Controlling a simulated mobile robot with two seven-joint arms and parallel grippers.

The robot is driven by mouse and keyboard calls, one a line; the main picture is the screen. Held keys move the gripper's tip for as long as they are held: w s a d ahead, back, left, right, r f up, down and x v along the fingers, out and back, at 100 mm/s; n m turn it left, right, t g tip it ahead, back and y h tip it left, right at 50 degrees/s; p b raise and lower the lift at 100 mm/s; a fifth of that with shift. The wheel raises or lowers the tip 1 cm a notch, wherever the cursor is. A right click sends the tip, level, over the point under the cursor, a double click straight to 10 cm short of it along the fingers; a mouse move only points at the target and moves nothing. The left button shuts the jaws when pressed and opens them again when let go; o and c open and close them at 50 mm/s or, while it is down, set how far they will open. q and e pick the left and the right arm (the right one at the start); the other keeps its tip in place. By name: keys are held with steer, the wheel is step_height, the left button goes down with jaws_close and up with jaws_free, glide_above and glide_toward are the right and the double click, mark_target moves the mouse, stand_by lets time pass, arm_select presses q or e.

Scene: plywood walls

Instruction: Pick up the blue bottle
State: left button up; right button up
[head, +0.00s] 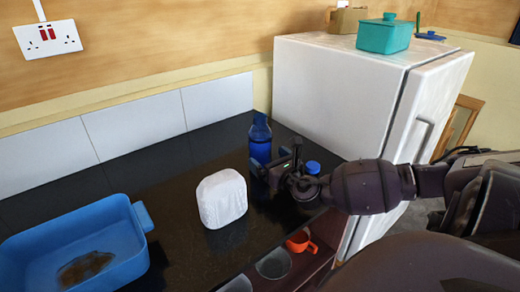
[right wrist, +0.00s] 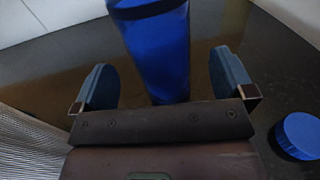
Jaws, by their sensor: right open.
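The blue bottle (head: 260,142) stands upright on the black counter, near the tiled wall and beside the white fridge. My right gripper (head: 270,170) reaches in from the right and is close in front of the bottle. In the right wrist view, the bottle (right wrist: 158,50) rises beyond and between the two open fingers of the gripper (right wrist: 162,82). I see a gap on both sides of the bottle, and nothing is held. Its top is cut off in that view. My left gripper is not in view.
A white rounded block (head: 221,199) stands just left of the gripper. A blue cap-like object (head: 312,167) is right of it, also in the right wrist view (right wrist: 299,135). The white fridge (head: 335,95) bounds the right.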

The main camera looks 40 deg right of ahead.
mark_target(260, 116)
steer(key=w, duration=0.2)
steer(key=w+f, duration=0.1)
steer(key=shift+w+d+f+b, duration=0.1)
steer(key=shift+w+d+b, duration=0.05)
steer(key=shift+d+b, duration=0.15)
steer(key=shift+w+d, duration=0.15)
steer(key=shift+w, duration=0.5)
steer(key=c, duration=1.2)
steer(key=shift+r, duration=0.3)
steer(key=shift+r, duration=1)
step_height(260, 116, up, 12)
steer(key=p, duration=0.3)
steer(key=shift+r, duration=1.95)
steer(key=shift+r+p, duration=0.4)
steer(key=shift+r, duration=0.45)
